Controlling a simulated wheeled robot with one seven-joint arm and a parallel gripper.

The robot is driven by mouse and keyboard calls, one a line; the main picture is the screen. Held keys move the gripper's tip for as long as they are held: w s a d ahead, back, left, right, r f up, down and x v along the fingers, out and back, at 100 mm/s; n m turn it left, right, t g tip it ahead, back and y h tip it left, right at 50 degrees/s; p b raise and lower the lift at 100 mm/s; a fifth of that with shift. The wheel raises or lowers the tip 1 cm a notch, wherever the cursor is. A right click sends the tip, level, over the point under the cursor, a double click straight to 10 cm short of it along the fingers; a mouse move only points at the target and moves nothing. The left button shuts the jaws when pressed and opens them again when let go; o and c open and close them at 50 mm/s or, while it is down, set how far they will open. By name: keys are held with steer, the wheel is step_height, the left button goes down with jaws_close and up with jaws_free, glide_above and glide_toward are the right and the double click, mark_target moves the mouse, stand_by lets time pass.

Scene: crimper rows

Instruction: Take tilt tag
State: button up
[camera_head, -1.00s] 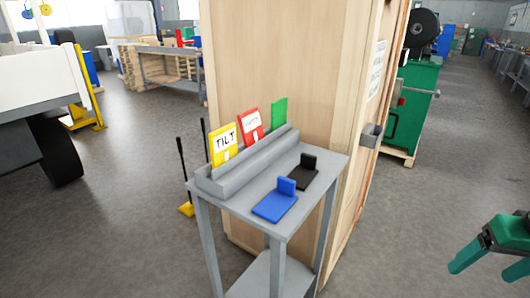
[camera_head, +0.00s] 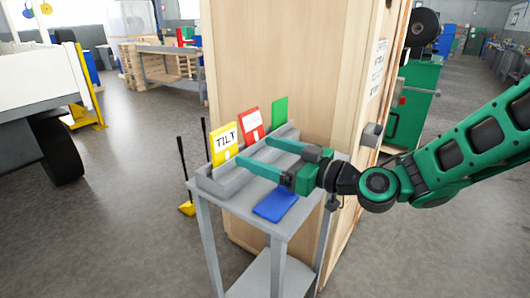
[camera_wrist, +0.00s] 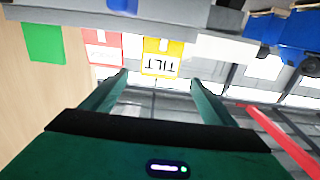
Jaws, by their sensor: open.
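The yellow tilt tag (camera_head: 224,143) with a white "TILT" label stands in the grey slotted rack (camera_head: 222,180) on the small cart, at the rack's left end. In the wrist view the tilt tag (camera_wrist: 162,58) appears upside down, ahead of and between my fingers. My gripper (camera_head: 254,152) is open and empty, over the cart, with its fingers pointing left toward the rack. It also shows in the wrist view (camera_wrist: 158,82). The tag looks clear of both fingers, though the exact gap is hard to tell.
A red tag (camera_head: 251,123) and a green tag (camera_head: 279,112) stand beside the tilt tag in the rack. A blue holder (camera_head: 275,205) lies on the cart top (camera_head: 240,206), partly hidden by my gripper. A tall wooden crate (camera_head: 290,60) stands close behind the cart.

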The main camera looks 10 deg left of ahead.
mark_target(226, 139)
steer(key=shift+r+x, duration=0.2)
steer(key=shift+x, duration=5.35)
steer(key=c, duration=1.1)
steer(key=shift+o, duration=0.2)
step_height(226, 139, up, 6)
